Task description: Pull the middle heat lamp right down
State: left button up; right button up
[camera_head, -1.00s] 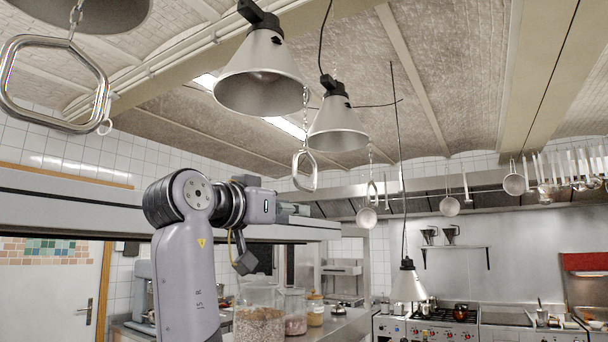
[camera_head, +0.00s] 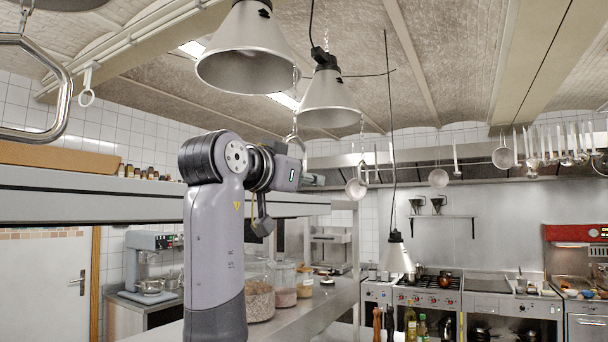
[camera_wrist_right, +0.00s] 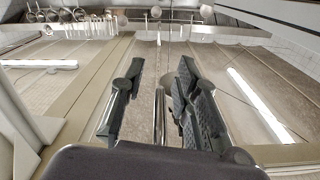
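Two cone-shaped metal heat lamps, a nearer one (camera_head: 245,55) and a farther one (camera_head: 328,98), hang high in the head view; I cannot tell which one counts as the middle. A chain runs down between them to a ring handle (camera_head: 293,139), partly hidden behind my right wrist. My right gripper (camera_head: 312,180) is at the end of the raised arm, mostly hidden by the wrist. In the right wrist view its fingers (camera_wrist_right: 160,66) are open, with a shiny metal bar (camera_wrist_right: 158,118) between them, not clamped. My left gripper is out of view.
A large ring handle (camera_head: 62,100) hangs close at the left. Another lamp (camera_head: 397,258) hangs low on a cord near the stoves. A steel shelf (camera_head: 90,200) runs beside my arm, above a counter with jars (camera_head: 259,297). Ladles (camera_head: 438,178) hang behind.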

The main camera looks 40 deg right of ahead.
jog(key=shift+c, duration=0.4)
grip_shut()
dwell(0.4)
